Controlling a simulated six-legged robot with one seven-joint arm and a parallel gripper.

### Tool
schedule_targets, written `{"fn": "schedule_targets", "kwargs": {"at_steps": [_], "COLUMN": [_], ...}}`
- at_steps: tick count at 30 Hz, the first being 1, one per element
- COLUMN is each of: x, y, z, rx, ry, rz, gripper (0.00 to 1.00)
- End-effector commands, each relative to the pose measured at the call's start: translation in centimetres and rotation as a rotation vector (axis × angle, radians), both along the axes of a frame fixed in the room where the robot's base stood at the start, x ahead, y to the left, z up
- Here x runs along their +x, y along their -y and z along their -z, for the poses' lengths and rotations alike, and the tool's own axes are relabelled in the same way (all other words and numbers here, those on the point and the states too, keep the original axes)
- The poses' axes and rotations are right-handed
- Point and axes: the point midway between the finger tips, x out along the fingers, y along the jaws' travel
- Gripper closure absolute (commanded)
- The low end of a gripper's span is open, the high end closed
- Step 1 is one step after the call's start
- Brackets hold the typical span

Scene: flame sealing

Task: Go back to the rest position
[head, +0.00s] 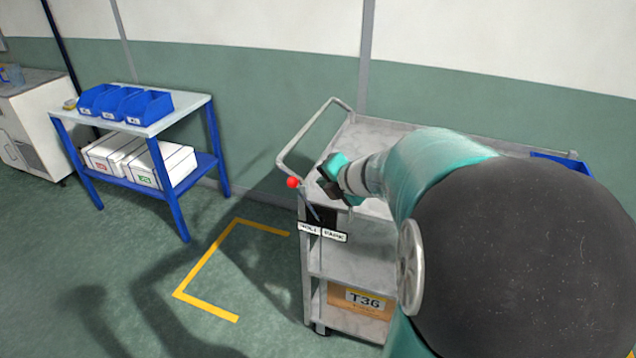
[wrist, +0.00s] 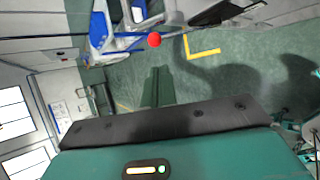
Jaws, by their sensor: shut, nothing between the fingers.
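My gripper (head: 330,184) is at the end of my arm, above the left end of a grey cart (head: 345,258). Its fingers are shut and empty. A red ball knob (head: 293,182) is just left of the gripper, apart from it. A thin dark rod and two small white labels (head: 322,232) are below the knob on the cart's end; their words are too small to read surely. In the wrist view the red knob (wrist: 154,40) shows above the gripper's dark front edge. My arm hides much of the cart's right side.
A blue-legged table (head: 180,118) with blue bins (head: 125,104) and white boxes (head: 150,165) stands at the left. A box marked T36 (head: 358,300) sits on the cart's bottom shelf. Yellow floor tape (head: 205,265) marks clear floor left of the cart.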

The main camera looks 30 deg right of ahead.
Motion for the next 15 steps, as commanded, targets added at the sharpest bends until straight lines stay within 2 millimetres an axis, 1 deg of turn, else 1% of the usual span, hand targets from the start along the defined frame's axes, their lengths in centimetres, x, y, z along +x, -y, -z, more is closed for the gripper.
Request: {"fn": "schedule_targets", "kwargs": {"at_steps": [1, 5, 15], "x": [-0.42, -1.00, -1.16], "y": [0.03, 0.08, 0.23], "z": [-0.34, -0.58, -0.60], "rx": [-0.001, 0.001, 0.001], "ry": [0.001, -0.001, -0.001], "rz": [0.000, 0.001, 0.001], "gripper": [1.00, 1.00, 1.00]}}
